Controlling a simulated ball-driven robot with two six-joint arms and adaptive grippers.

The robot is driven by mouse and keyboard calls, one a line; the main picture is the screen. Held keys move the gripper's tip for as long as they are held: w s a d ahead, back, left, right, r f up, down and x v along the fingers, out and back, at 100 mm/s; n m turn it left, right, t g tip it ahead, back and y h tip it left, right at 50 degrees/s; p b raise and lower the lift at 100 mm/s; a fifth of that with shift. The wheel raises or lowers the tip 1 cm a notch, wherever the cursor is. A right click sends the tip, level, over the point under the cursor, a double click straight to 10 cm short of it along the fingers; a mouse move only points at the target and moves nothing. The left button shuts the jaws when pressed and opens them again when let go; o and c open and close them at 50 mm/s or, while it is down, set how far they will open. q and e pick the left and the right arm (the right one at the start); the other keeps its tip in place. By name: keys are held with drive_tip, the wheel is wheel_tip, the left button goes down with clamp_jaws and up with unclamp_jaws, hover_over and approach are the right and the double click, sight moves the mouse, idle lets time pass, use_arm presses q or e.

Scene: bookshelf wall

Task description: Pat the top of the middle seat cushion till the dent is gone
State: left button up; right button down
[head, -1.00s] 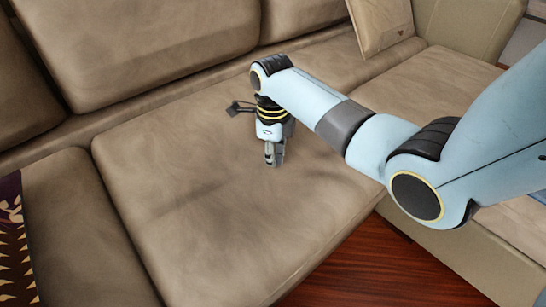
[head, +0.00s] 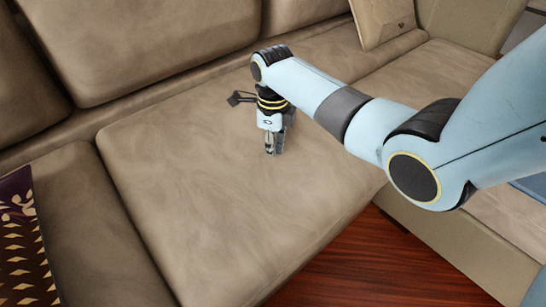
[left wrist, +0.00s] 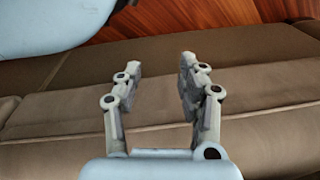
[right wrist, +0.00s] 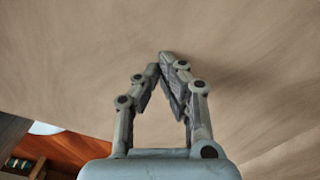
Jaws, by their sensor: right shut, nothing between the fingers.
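The middle seat cushion (head: 210,210) is a wide brown pad in the middle of the head view. Its top looks mostly smooth, with faint mottled shading and no clear dent. My right gripper (head: 271,152) points down over the middle of this cushion. Its fingertips meet in the right wrist view (right wrist: 165,62), with nothing between them and brown upholstery (right wrist: 90,60) behind. I cannot tell whether the tips touch the cushion. My left gripper (left wrist: 160,65) shows only in the left wrist view, with its fingers wide apart and empty, in front of brown upholstery.
Backrest cushions (head: 150,45) stand behind the seat. A patterned dark cloth or pillow (head: 25,240) lies on the left seat cushion (head: 95,235). A tan pillow (head: 385,20) leans at the back right. Red-brown wood floor (head: 370,260) lies in front of the sofa.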

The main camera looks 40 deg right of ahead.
drive_tip(key=shift+s+f, duration=0.15)
drive_tip(key=shift+f, duration=0.55)
wheel_tip(320, 180, up, 4)
drive_tip(key=p, duration=0.4)
drive_tip(key=shift+r, duration=0.1)
use_arm(q)
drive_tip(key=r, duration=0.2)
drive_tip(key=w+r, duration=0.1)
drive_tip(key=r, duration=0.1)
drive_tip(key=shift+w+r, duration=0.1)
drive_tip(key=shift+w, duration=0.1)
use_arm(e)
drive_tip(key=shift+f, duration=0.2)
wheel_tip(320, 180, up, 4)
drive_tip(key=p, duration=0.4)
drive_tip(key=shift+f, duration=0.2)
use_arm(q)
drive_tip(key=shift+t, duration=0.3)
drive_tip(key=r, duration=0.2)
drive_tip(key=w+r, duration=0.1)
drive_tip(key=r, duration=0.1)
drive_tip(key=shift+r, duration=0.1)
use_arm(e)
drive_tip(key=shift+f, duration=0.25)
